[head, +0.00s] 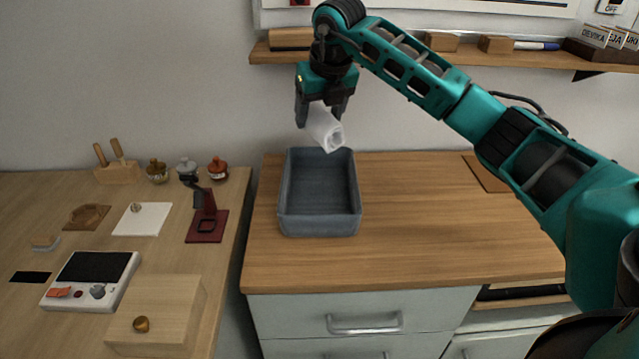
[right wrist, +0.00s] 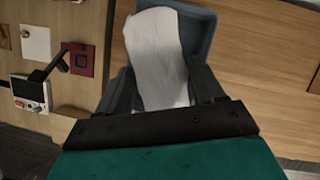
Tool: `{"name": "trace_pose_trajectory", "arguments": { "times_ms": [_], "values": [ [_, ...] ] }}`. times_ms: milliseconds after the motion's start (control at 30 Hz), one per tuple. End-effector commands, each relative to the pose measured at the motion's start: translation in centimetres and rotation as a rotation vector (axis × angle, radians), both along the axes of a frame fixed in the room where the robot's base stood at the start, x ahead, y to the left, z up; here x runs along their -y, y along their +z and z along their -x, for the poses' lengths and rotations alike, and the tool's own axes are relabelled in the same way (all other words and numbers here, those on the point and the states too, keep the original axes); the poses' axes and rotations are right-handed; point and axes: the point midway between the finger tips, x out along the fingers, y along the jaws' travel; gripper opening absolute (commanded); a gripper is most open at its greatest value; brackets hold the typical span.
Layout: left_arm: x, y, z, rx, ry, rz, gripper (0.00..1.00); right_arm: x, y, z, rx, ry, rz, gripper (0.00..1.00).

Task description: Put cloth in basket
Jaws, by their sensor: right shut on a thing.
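A white rolled cloth (head: 325,130) is held between the fingers of my right gripper (head: 322,114), above the back end of the basket. The cloth hangs tilted, its lower end toward the front right. In the right wrist view the cloth (right wrist: 157,60) fills the space between the fingers of my right gripper (right wrist: 160,88) and covers much of the basket (right wrist: 200,32). The basket (head: 320,226) is a grey-blue open rectangular bin on the wooden counter. Its visible inside is empty. My left gripper is not in view.
The wooden counter (head: 430,215) is clear to the right of the basket. A wall shelf (head: 400,57) runs behind my right arm. The left table (head: 30,190) holds jars, a dark red stand (head: 207,228), a white device (head: 92,280) and a wooden box (head: 155,310).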

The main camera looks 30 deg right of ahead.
Motion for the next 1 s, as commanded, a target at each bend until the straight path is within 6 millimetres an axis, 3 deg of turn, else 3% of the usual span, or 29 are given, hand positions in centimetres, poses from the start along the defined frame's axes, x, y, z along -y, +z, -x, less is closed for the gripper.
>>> {"name": "trace_pose_trajectory", "arguments": {
  "times_ms": [33,200,400,667,900,1000],
  "values": [
    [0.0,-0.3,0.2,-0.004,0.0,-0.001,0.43,0.0,-1.8,0.1,-0.007,-0.001,0.0,0.38],
    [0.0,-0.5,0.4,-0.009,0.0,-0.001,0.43,0.0,-6.3,0.1,-0.006,-0.001,-0.001,0.38],
    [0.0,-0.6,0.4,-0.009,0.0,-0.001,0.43,0.0,-10.6,0.1,-0.003,-0.001,-0.001,0.38],
    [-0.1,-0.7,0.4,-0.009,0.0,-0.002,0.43,0.0,-12.6,0.0,-0.001,-0.001,-0.001,0.38],
    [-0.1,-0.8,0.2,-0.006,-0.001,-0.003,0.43,0.0,-16.0,0.1,-0.003,0.0,-0.001,0.38],
    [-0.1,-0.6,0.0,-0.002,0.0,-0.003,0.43,0.0,-16.3,0.0,0.001,0.0,-0.001,0.38]
  ]
}}
